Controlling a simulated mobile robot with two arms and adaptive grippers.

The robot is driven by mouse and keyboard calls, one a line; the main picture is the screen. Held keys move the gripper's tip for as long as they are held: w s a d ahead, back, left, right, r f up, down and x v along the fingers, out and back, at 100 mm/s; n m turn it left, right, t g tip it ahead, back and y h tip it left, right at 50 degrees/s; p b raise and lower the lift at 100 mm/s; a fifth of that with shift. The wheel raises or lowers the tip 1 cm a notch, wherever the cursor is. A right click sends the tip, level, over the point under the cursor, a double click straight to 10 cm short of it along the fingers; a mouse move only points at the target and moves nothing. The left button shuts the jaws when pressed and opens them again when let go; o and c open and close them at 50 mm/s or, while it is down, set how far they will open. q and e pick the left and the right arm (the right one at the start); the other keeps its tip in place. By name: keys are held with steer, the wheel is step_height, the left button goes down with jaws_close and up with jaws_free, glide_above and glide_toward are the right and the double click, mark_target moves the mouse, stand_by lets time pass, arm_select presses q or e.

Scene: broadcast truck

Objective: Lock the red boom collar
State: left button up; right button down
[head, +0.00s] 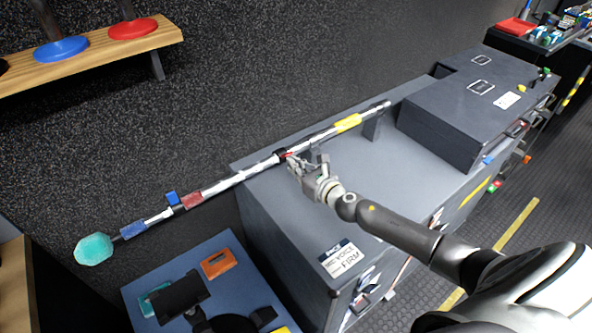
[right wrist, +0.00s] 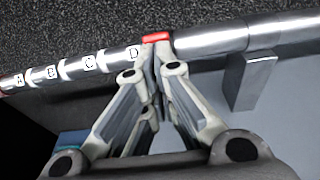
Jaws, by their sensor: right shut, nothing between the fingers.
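A silver boom pole (head: 235,181) runs diagonally above the grey cabinet, with a teal fuzzy head (head: 94,249) at its left end. A dark collar (head: 280,155) sits mid-pole with a small red part (head: 289,154) next to it. My right gripper (head: 291,163) is at this spot, its fingers shut and empty. In the right wrist view the red part (right wrist: 156,37) shows just beyond the fingertips (right wrist: 153,48); I cannot tell whether they touch it. Lettered white bands (right wrist: 90,64) lie left of it. My left gripper is out of view.
The pole also carries a red band (head: 192,199), a blue tab (head: 172,197), a blue band (head: 133,230) and a yellow band (head: 348,123). A support (head: 372,126) stands under its right part. A dark case (head: 465,115) sits on the cabinet (head: 300,215). A wooden shelf (head: 90,57) is upper left.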

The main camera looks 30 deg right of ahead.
mark_target(289, 154)
steer(key=shift+w+a+r+p, duration=0.1)
steer(key=shift+w+r+p, duration=0.5)
steer(key=shift+r, duration=0.2)
steer(key=shift+w+a+r+p, duration=0.1)
steer(key=shift+w+r+p, duration=0.35)
steer(key=shift+r+p, duration=0.3)
steer(key=shift+w+a+r+p, duration=0.1)
steer(key=shift+w+r+p, duration=0.5)
steer(key=shift+r, duration=0.25)
steer(key=shift+w+r, duration=0.15)
steer(key=shift+w, duration=0.1)
